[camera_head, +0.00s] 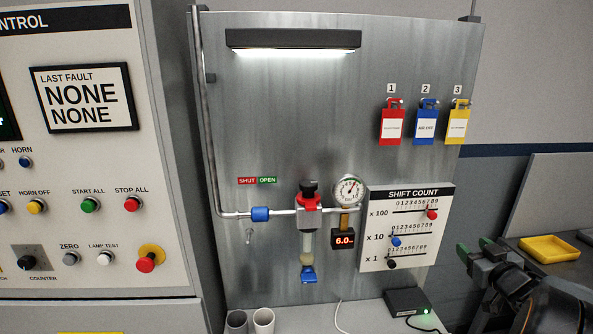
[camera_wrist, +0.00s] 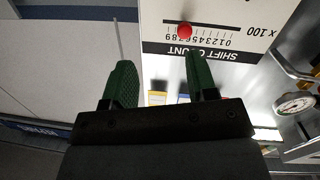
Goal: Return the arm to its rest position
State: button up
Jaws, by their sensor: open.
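My gripper (camera_head: 478,250) is at the lower right of the head view, to the right of the shift count board (camera_head: 376,251). Its two green fingers stand apart with nothing between them. In the wrist view my gripper (camera_wrist: 158,85) also shows open and empty, and the view is upside down. The board (camera_wrist: 210,28) shows there above the fingers, with the red knob (camera_wrist: 184,31) of its x 100 row. No finger appears to touch the board.
A metal panel (camera_head: 290,120) carries a pipe, a gauge (camera_head: 348,190) and three hanging tags. A yellow tray (camera_head: 549,248) lies on a dark surface at right, behind my gripper. A black box (camera_head: 408,302) with a cable and two cups (camera_head: 263,321) stand below the panel.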

jog(key=s+d+f+m+g+h, duration=0.5)
jog(key=f+g+h, duration=0.1)
jog(key=s+a+f+m+g, duration=0.1)
jog(key=s+a+f+g, duration=0.1)
jog(key=s+a+g, duration=0.3)
jog(key=s+a+n+y, duration=0.2)
jog(key=a+y, duration=0.1)
jog(key=a, duration=1.2)
jog(key=s+a+r+n+g+y, duration=0.1)
jog(key=s+a+n+y, duration=0.1)
jog(key=a, duration=1.3)
jog(key=shift+s+a+r+g+y, duration=0.25)
jog(key=shift+s+y, duration=0.3)
jog(key=shift+y, duration=0.55)
